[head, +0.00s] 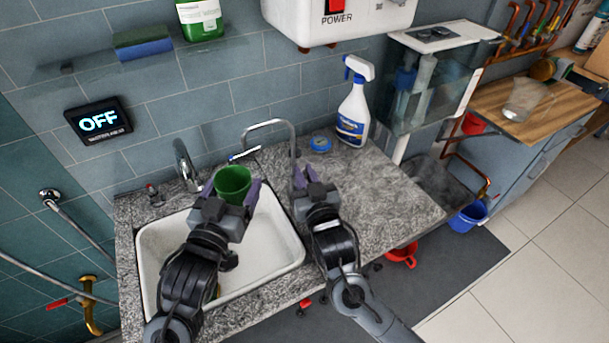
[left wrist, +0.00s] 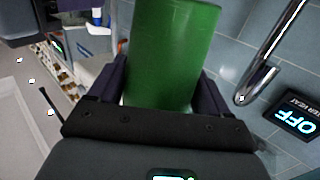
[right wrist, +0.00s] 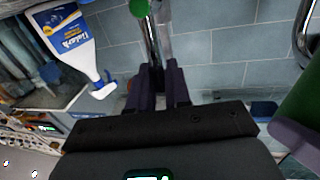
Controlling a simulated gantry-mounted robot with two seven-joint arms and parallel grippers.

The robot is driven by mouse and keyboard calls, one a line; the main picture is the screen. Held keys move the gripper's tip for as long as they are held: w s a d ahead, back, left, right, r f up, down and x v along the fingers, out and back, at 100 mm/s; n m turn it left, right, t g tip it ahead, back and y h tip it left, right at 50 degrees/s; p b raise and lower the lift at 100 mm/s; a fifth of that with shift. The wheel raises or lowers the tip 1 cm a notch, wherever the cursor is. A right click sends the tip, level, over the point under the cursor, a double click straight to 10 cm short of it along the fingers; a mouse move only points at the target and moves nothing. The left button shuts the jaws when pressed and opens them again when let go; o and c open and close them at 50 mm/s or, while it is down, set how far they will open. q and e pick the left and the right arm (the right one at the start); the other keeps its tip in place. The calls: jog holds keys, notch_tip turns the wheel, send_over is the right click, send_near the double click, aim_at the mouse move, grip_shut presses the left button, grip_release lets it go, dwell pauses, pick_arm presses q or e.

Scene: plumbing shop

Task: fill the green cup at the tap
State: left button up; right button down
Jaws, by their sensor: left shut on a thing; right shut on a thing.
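The green cup (head: 233,181) is upright above the white sink (head: 271,246). My left gripper (head: 232,194) is shut on its sides; the cup also fills the middle of the left wrist view (left wrist: 170,55). I see no water in it. A short chrome tap (head: 184,164) stands behind the sink, left of the cup; its spout also shows in the left wrist view (left wrist: 270,55). A bent chrome pipe (head: 272,123) arches at the sink's back right. My right gripper (head: 304,182) is shut on its upright part, also seen between the fingers in the right wrist view (right wrist: 153,45).
A wall display (head: 98,120) reads OFF. A spray bottle (head: 354,105) and a blue round item (head: 321,141) stand at the counter's back. A white box marked POWER (head: 350,18) hangs above. The granite counter (head: 385,200) is clear at right.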

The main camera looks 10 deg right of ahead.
jog(key=shift+d, duration=0.1)
jog(key=d+m, duration=0.1)
jog(key=m, duration=0.1)
jog(key=w+d+f+m+g, duration=0.1)
jog(key=m, duration=0.2)
jog(key=d+f+m, duration=0.1)
jog(key=d+m, duration=0.1)
jog(key=m, duration=0.1)
jog(key=shift+w+d+g+y, duration=0.1)
jog(key=shift+w+g+y, duration=0.1)
jog(key=shift+g+y, duration=0.1)
jog(key=shift+w+d+f+m, duration=0.1)
jog(key=shift+d+f+m, duration=0.35)
jog(key=shift+m, duration=0.35)
jog(key=shift+f+y, duration=0.15)
jog(key=shift+y, duration=0.15)
jog(key=c, duration=1.2)
grip_release()
